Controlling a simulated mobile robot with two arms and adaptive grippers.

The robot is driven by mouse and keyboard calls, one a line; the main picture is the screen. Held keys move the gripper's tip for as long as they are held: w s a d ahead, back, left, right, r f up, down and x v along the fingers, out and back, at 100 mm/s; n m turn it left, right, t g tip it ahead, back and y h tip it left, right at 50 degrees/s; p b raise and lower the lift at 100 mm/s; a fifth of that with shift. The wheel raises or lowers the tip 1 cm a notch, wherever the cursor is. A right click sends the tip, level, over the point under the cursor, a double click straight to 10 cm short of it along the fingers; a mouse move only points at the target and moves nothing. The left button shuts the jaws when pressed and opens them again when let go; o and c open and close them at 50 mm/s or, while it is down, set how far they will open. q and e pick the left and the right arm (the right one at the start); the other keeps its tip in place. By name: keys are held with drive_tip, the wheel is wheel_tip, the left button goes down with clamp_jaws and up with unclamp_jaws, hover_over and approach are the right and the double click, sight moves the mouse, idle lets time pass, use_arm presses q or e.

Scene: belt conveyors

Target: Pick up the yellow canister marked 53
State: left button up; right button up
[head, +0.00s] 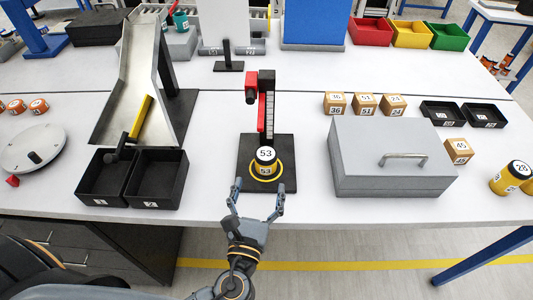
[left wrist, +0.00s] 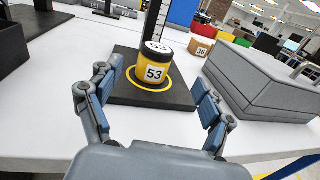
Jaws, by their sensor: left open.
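The yellow canister marked 53 (head: 265,162) has a black band and a white top, and stands upright on a black base plate (head: 284,148) inside a yellow ring. In the left wrist view the canister (left wrist: 154,72) is straight ahead, between and beyond the fingertips. My left gripper (head: 258,190) is open and empty at the plate's front edge, its fingers spread to either side of the canister's near side; it also shows in the left wrist view (left wrist: 160,88). I see no contact with the canister. My right gripper is not in view.
A red and black post (head: 264,105) stands right behind the canister. A large grey case (head: 355,182) with a handle is close on the right. Two black bins (head: 158,199) and a metal chute (head: 112,108) are on the left. More yellow canisters (head: 511,176) stand at the far right.

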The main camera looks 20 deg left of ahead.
sight(266, 155)
use_arm(q)
drive_tip(key=w, duration=0.3)
drive_tip(key=w+p, duration=0.1)
drive_tip(key=shift+w+a, duration=0.25)
drive_tip(key=shift+w, duration=0.4)
drive_tip(key=shift+w+a, duration=0.1)
drive_tip(key=shift+w, duration=0.1)
drive_tip(key=w+p, duration=0.1)
drive_tip(key=w, duration=0.1)
drive_tip(key=w+a+p, duration=0.1)
drive_tip(key=w, duration=0.1)
drive_tip(key=shift+w+r, duration=0.15)
drive_tip(key=shift+w, duration=0.25)
drive_tip(key=shift+s, duration=0.1)
drive_tip(key=shift+c, duration=0.7)
drive_tip(key=c, duration=1.1)
drive_tip(key=shift+c, duration=0.5)
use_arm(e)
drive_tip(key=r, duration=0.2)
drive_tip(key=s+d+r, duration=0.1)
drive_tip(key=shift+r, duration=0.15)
